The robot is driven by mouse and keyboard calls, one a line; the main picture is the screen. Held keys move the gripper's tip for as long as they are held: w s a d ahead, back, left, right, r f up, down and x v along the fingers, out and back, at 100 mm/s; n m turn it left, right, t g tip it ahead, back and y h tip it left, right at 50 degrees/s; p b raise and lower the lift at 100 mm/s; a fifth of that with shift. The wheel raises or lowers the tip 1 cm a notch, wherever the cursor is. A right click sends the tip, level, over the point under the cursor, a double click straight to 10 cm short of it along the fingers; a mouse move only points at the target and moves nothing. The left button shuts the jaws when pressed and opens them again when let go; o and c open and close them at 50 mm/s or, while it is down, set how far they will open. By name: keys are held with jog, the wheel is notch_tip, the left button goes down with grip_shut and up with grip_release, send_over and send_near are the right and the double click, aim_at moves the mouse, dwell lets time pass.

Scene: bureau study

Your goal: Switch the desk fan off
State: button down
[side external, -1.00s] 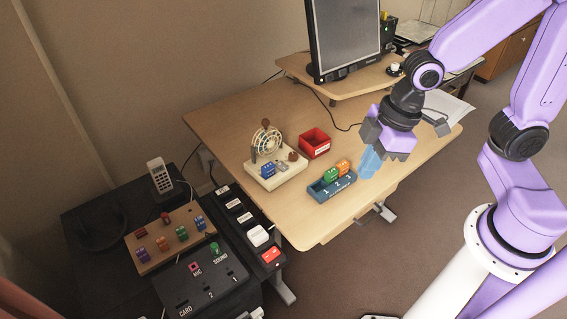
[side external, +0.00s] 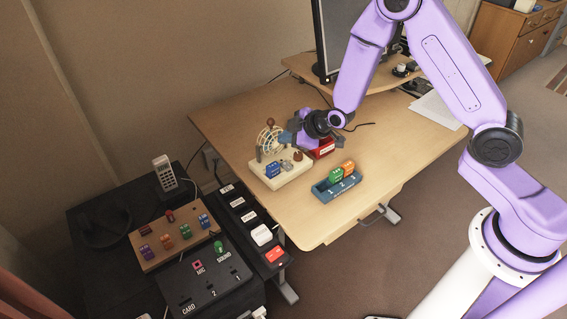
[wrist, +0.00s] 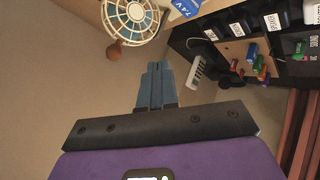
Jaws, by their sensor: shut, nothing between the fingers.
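The desk fan (side external: 269,138) has a pale round grille and stands on a cream base (side external: 292,174) on the desk. A blue block (side external: 272,170), a grey part and a brown knob (side external: 298,156) sit on that base. In the wrist view the fan (wrist: 133,14) is at the top, with the blue block marked 7.4 V (wrist: 186,7) beside it. My gripper (side external: 288,137) is shut and empty, just right of the fan grille and above the base. Its closed fingers also show in the wrist view (wrist: 157,68). I cannot tell if they touch the fan.
A blue tray (side external: 322,193) with green and orange blocks lies in front. A monitor (side external: 330,40) stands on a riser behind. A black side table with a block board (side external: 150,262) and switch panels is at left.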

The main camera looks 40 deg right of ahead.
aim_at(287, 166)
jog(key=shift+t+h, duration=0.4)
jog(key=shift+t, duration=0.3)
jog(key=shift+w+d+f, duration=0.55)
jog(key=shift+w+d, duration=0.1)
jog(key=shift+d, duration=0.05)
jog(key=shift+w+d+f, duration=0.5)
jog(key=shift+w+d, duration=0.1)
jog(key=shift+d, duration=0.1)
jog(key=shift+w+f, duration=0.2)
jog(key=shift+f, duration=1.25)
jog(key=shift+w+f, duration=0.15)
jog(key=shift+f, duration=1.3)
jog(key=shift+w+f, duration=0.2)
jog(key=shift+f, duration=1.25)
jog(key=shift+f, duration=0.15)
jog(key=shift+f, duration=0.25)
jog(key=shift+f, duration=0.3)
jog(key=shift+r, duration=0.1)
jog(key=shift+r, duration=0.65)
